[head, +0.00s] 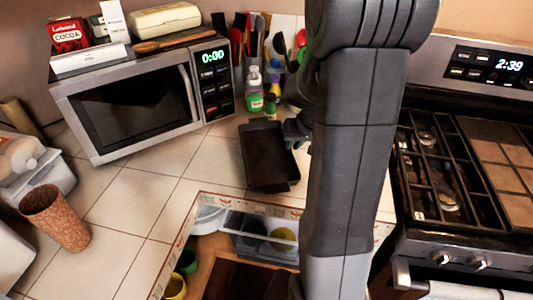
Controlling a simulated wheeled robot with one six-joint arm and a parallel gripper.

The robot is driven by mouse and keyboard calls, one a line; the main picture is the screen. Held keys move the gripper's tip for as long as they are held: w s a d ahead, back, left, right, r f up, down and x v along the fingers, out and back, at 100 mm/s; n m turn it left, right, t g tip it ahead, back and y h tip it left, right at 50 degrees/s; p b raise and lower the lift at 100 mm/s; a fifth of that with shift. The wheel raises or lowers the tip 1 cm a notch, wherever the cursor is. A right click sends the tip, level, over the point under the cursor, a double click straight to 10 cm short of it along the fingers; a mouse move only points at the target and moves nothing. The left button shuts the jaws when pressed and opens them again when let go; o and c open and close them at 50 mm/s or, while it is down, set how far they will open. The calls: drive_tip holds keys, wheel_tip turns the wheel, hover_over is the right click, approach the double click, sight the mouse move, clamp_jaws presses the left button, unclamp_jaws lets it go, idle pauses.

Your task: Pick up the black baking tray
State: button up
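The black baking tray (265,155) is a dark rectangular pan with a rim. It lies on the white tiled counter in the head view, right of the microwave and close to the counter's inner corner. My arm stands large in front, right of the tray. A small dark part of my gripper (298,130) shows at the tray's upper right edge, with the rest hidden behind my arm. I cannot tell whether its fingers touch the tray or how they are set.
The microwave (145,95) stands behind left, and bottles (255,90) and utensils stand behind the tray. A brown cup (55,217) is on the left counter. An open drawer (265,235) with dishes lies below the counter edge. The stove (450,170) is at right.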

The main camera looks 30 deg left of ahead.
drive_tip(key=shift+x, duration=1.35)
clamp_jaws()
drive_tip(key=shift+r, duration=0.1)
